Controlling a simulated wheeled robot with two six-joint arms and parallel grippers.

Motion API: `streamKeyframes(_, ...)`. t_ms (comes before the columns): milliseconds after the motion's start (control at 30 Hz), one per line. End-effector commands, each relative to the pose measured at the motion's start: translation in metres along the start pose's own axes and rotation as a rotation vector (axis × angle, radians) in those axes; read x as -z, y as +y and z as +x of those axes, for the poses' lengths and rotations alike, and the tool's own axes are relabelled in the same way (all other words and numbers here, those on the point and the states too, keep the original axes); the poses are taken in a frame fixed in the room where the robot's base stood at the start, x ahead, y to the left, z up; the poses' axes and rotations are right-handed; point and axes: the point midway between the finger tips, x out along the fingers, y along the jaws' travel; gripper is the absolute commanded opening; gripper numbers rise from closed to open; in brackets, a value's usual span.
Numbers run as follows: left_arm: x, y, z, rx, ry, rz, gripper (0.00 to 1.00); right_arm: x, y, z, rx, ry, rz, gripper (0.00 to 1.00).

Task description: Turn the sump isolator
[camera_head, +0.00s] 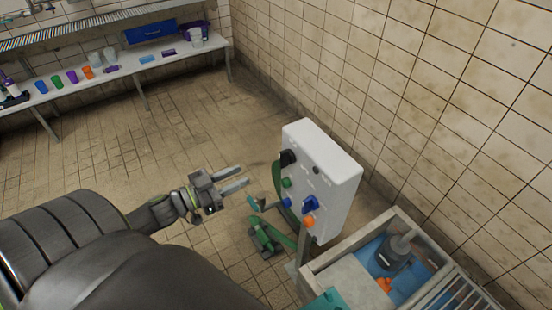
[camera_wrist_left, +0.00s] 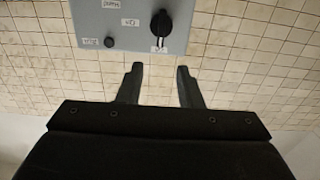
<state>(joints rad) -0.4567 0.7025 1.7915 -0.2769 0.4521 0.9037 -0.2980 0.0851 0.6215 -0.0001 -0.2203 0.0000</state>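A pale control box (camera_head: 335,175) stands on a post right of centre in the head view. A black rotary knob (camera_head: 288,158) sits at its upper left; it looks like the isolator. In the left wrist view the black knob (camera_wrist_left: 161,24) is at the top of the grey panel (camera_wrist_left: 140,46), its pointer end toward the bottom of the picture. Small labels beside it are too small to read surely. My left gripper (camera_head: 246,179) is open and empty, left of the box and apart from it. Its fingers (camera_wrist_left: 159,69) show below the knob in the wrist view. My right gripper is out of view.
The box also carries a blue knob (camera_head: 310,203) and an orange button (camera_head: 308,221). Green pipework (camera_head: 264,236) is low beside the box. A basin with a dark pump (camera_head: 394,254) is at lower right. A bench (camera_head: 120,72) stands far left. Tiled floor is clear between.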

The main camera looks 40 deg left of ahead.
Motion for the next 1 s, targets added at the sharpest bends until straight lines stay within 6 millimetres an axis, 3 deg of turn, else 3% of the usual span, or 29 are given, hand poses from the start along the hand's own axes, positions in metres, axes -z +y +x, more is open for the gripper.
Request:
streamKeyframes(700,0.002,-0.001,0.108,0.004,0.002,0.0,0.33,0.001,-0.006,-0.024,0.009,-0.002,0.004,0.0)
streamKeyframes(1000,0.0,-0.001,0.127,0.003,-0.001,0.0,0.33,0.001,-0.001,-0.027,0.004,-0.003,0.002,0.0)
